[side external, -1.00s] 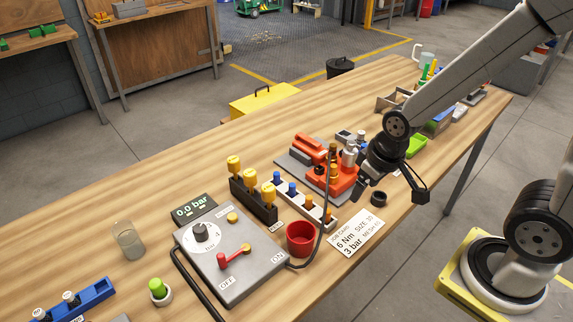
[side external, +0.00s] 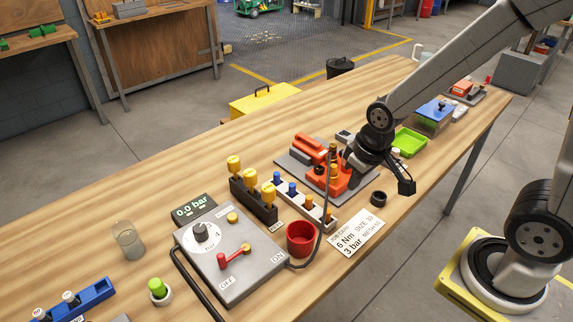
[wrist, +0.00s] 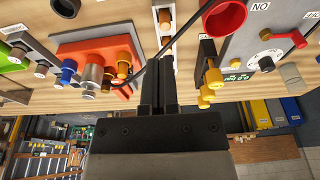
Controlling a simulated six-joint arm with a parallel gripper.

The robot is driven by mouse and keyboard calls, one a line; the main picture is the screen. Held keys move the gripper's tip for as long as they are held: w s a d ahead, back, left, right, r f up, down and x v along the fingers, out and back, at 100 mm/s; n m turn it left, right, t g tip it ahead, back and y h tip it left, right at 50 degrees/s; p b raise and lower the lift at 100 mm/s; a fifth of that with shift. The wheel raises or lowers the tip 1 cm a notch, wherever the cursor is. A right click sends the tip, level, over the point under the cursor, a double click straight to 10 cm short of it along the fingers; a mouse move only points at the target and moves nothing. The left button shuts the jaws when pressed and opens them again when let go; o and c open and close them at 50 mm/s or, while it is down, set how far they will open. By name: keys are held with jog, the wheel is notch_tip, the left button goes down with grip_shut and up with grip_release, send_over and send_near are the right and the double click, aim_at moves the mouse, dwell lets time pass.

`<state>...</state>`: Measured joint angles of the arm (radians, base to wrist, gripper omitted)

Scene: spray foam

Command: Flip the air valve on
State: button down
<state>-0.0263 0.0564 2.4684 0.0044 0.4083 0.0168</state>
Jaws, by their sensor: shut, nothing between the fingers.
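The air valve is a red lever (side external: 235,256) on top of a grey control box (side external: 240,285), between the OFF and ON labels. Its round-ended handle points toward the lower left, on the OFF side. The box's gauge reads 0.0 bar. My gripper (wrist: 161,75) is shut and empty. In the side view it is over the orange sprayer unit's right side, well to the right of and behind the valve, its fingertips mostly hidden.
An orange sprayer unit (side external: 310,152), yellow-capped posts (side external: 268,193) on a dark rack, a white strip (side external: 308,206) with blue pegs and a red cup (side external: 300,238) stand between my gripper and the box. A hose rises beside the cup. Open table lies behind the box.

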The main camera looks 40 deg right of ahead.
jog(key=w+a+r+g, duration=0.1)
jog(key=w+a, duration=0.5)
jog(key=w, duration=0.4)
jog(key=w+a+f+n+g, duration=0.1)
jog(key=w+a, duration=0.4)
jog(key=a, duration=0.6)
jog(key=w+a+f+g, duration=0.1)
jog(key=w+a+g, duration=0.2)
jog(key=a, duration=0.9)
jog(key=shift+w+n, duration=0.4)
jog(key=shift+w, duration=0.65)
jog(key=x, duration=1)
jog(key=shift+s+d, duration=0.1)
jog(key=shift+d, duration=0.15)
jog(key=shift+s+d, duration=0.15)
jog(key=shift+s, duration=0.8)
jog(key=shift+s+d, duration=0.1)
jog(key=shift+s, duration=0.9)
